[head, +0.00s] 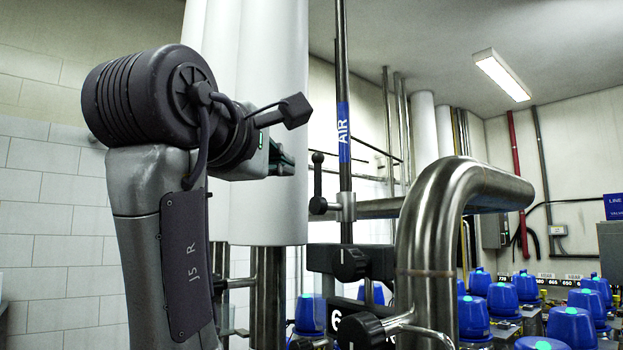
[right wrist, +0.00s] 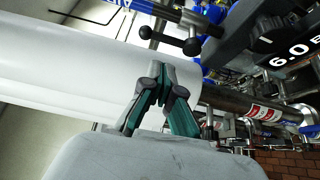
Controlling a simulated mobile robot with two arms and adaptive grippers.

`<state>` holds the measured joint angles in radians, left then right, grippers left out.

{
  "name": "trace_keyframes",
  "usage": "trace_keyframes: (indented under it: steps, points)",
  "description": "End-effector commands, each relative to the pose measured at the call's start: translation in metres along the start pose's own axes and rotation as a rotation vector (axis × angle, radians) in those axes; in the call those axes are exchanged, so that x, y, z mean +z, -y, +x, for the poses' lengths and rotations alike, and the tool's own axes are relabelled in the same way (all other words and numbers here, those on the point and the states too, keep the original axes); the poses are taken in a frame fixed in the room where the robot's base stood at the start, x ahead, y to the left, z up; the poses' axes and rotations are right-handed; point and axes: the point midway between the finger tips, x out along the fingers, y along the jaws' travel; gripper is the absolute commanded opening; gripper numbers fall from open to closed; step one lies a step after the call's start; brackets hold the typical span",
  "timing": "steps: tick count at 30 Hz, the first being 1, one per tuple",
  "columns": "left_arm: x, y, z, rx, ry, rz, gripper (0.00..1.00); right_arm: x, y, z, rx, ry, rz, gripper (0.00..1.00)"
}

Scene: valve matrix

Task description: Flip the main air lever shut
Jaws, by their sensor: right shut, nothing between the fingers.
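The main air lever (head: 318,178) is a dark handle with a ball knob. It stands upright from a round hub beside the vertical pipe with the blue AIR label (head: 343,132), roughly parallel to that pipe. In the right wrist view the lever (right wrist: 167,39) lies beyond the fingertips, near the top. My right gripper (head: 284,162) is left of the lever in the head view, apart from it and partly hidden behind my own wrist. In the right wrist view its fingers (right wrist: 161,85) are together and empty. My left gripper is not in view.
A thick white column (head: 268,200) stands behind my right gripper. A large bent steel pipe (head: 420,235) rises right of the lever. Dark valve knobs (head: 350,265) sit below it. Several blue-capped units (head: 472,318) fill the lower right.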

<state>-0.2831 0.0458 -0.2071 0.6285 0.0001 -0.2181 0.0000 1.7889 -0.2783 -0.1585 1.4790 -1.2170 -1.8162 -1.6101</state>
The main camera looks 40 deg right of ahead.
Motion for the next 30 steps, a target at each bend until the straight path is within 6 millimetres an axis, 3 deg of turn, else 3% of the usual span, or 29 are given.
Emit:
trace_keyframes:
  steps: [6, 9, 14, 21, 30]
  points:
    - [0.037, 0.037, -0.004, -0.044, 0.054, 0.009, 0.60, 0.000, -0.001, 0.001, 0.001, -0.001, 0.001, 0.00]
    - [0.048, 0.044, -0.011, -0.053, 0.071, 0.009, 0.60, -0.001, -0.002, 0.009, -0.001, 0.000, 0.000, 0.00]
    - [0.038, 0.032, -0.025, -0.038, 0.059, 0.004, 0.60, -0.001, -0.004, 0.035, -0.002, 0.002, 0.000, 0.00]
    - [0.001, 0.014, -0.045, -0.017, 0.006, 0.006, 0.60, -0.001, -0.004, 0.077, -0.002, 0.001, -0.001, 0.00]
    - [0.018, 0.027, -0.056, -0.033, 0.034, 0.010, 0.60, -0.001, 0.000, 0.100, 0.001, 0.000, 0.000, 0.00]
